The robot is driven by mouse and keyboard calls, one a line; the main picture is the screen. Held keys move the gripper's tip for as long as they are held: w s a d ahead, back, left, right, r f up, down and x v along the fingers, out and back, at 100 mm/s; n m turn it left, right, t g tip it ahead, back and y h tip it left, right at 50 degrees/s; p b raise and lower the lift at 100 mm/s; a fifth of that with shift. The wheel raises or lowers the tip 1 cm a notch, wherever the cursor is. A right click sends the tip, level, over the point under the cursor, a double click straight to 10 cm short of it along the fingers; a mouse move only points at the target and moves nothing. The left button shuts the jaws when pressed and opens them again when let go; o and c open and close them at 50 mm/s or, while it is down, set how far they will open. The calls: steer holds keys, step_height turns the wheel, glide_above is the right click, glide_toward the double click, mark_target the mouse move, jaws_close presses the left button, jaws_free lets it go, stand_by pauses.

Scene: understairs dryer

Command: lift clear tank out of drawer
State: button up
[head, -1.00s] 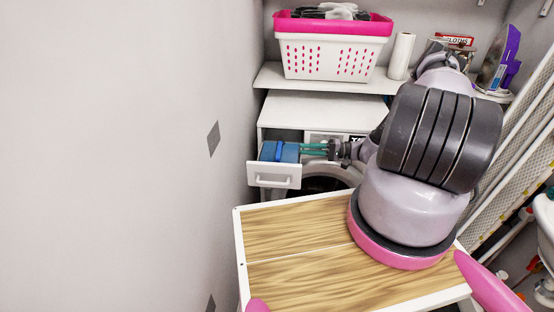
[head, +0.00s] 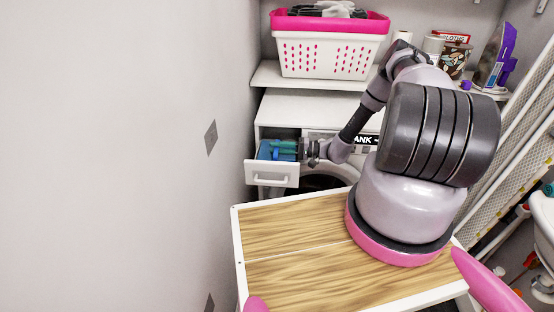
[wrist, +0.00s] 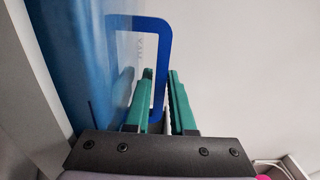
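The clear tank (wrist: 85,60) is a see-through blue box with a darker blue loop handle (wrist: 137,22). It sits in the pulled-out white drawer (head: 271,171); in the head view its blue body (head: 265,151) shows beside my fingers. My gripper (wrist: 160,75) has green fingers, which also show over the drawer in the head view (head: 283,150). In the wrist view the fingers stand apart, with the near bar of the handle between them. The left fingertip overlaps the handle's loop. I see no firm closing on the bar, though contact is hard to judge.
A white drawer wall lies close on the tank's left in the wrist view. The dryer (head: 310,108) stands under a shelf with a pink-and-white basket (head: 328,55). A plain wall (head: 120,150) is close on the left. A wood-topped surface (head: 295,225) lies in front.

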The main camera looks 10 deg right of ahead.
steer(key=shift+a, duration=0.1)
jaws_close()
stand_by(1.4)
